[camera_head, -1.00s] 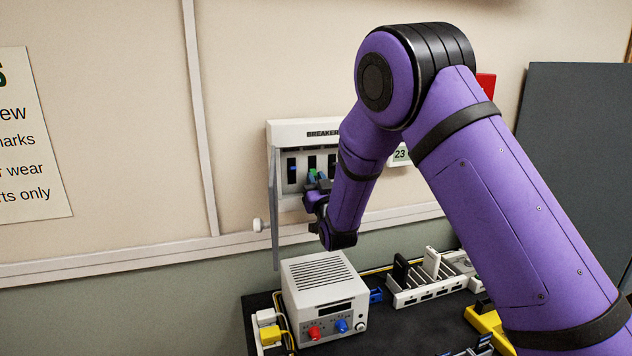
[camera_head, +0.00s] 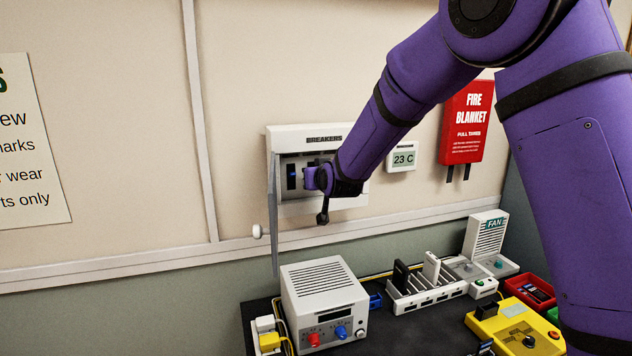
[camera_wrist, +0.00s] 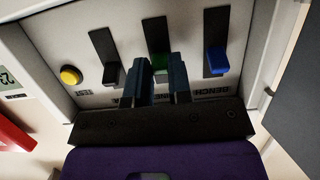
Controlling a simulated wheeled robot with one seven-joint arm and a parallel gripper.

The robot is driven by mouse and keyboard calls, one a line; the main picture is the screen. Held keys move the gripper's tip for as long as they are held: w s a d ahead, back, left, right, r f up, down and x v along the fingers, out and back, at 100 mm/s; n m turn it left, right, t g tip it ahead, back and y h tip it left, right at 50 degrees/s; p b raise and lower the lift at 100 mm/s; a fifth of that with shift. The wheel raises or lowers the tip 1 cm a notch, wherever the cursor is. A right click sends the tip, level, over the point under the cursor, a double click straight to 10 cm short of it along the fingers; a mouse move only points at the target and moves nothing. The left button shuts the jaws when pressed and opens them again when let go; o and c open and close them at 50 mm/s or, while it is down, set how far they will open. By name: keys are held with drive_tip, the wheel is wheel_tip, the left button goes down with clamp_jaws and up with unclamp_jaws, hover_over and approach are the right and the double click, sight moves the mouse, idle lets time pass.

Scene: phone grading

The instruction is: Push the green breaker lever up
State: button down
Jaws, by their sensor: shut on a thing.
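The white breaker panel (camera_head: 300,137) hangs on the wall with its door open at the left. In the wrist view it appears upside down. There the green lever (camera_wrist: 159,63) sits in the middle slot, between the two fingers of my gripper (camera_wrist: 161,72), which is shut on it. The lever is near the same slot end as its neighbours, though the fingers partly hide it. In the head view my gripper (camera_head: 316,179) is at the panel and hides the green lever.
The blue lever (camera_wrist: 216,61) and black lever (camera_wrist: 112,72) flank the green one closely. A yellow button (camera_wrist: 71,75) is beside the black lever. The open panel door (camera_head: 273,212) sticks out left. A power supply (camera_head: 322,300) stands on the bench below.

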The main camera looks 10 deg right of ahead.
drive_tip(key=shift+w+r+g+h, duration=0.15)
drive_tip(key=shift+r+g, duration=0.2)
drive_tip(key=shift+g, duration=0.5)
drive_tip(key=shift+w+r+g+h, duration=0.15)
drive_tip(key=shift+r+g, duration=0.2)
drive_tip(key=shift+g, duration=0.5)
drive_tip(key=c, duration=1)
unclamp_jaws()
drive_tip(key=shift+c, duration=0.2)
drive_tip(key=shift+s, duration=0.1)
drive_tip(key=v, duration=1)
drive_tip(key=shift+s+r, duration=0.2)
drive_tip(key=shift+r, duration=0.15)
drive_tip(key=shift+d, duration=0.15)
